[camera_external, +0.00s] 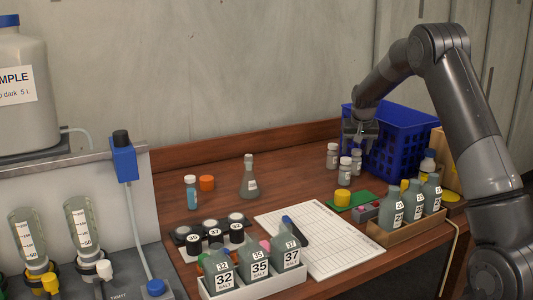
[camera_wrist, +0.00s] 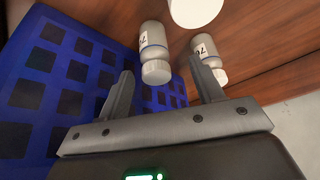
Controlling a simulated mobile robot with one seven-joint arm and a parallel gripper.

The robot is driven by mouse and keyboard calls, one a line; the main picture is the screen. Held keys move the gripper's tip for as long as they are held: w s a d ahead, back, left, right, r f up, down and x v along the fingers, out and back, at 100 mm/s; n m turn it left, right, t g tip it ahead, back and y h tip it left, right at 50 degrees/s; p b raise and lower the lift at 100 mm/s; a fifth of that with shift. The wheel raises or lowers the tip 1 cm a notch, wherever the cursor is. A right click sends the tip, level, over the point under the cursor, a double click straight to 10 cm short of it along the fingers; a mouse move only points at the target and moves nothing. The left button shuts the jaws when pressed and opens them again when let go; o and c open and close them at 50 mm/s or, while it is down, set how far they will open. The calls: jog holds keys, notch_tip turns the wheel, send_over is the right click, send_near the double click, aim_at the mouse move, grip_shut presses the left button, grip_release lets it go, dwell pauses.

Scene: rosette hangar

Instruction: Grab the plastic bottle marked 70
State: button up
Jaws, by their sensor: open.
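Three small clear plastic bottles with white caps stand together beside the blue crate: a left one (camera_external: 332,156), a front one (camera_external: 345,171) and a back right one (camera_external: 356,160). Their numbers are too small to read in the external view. In the wrist view, one bottle (camera_wrist: 153,48) shows between the finger lines, its label turned partly away and seeming to start with 7. Another bottle (camera_wrist: 207,52) by the right finger has a label that I cannot read surely. A third shows mainly its white cap (camera_wrist: 195,10). My gripper (camera_external: 360,143) (camera_wrist: 161,66) is open and empty, just above them.
The blue crate (camera_external: 392,140) (camera_wrist: 65,85) stands close beside my gripper. A yellow-capped jar (camera_external: 342,197) on a green pad, a wooden tray (camera_external: 405,232) of marked bottles and a flask (camera_external: 250,182) stand nearby.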

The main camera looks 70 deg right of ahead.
aim_at(357, 156)
jog(key=x, duration=0.6)
jog(key=shift+s, duration=0.35)
jog(key=c, duration=1.1)
jog(key=shift+o, duration=0.2)
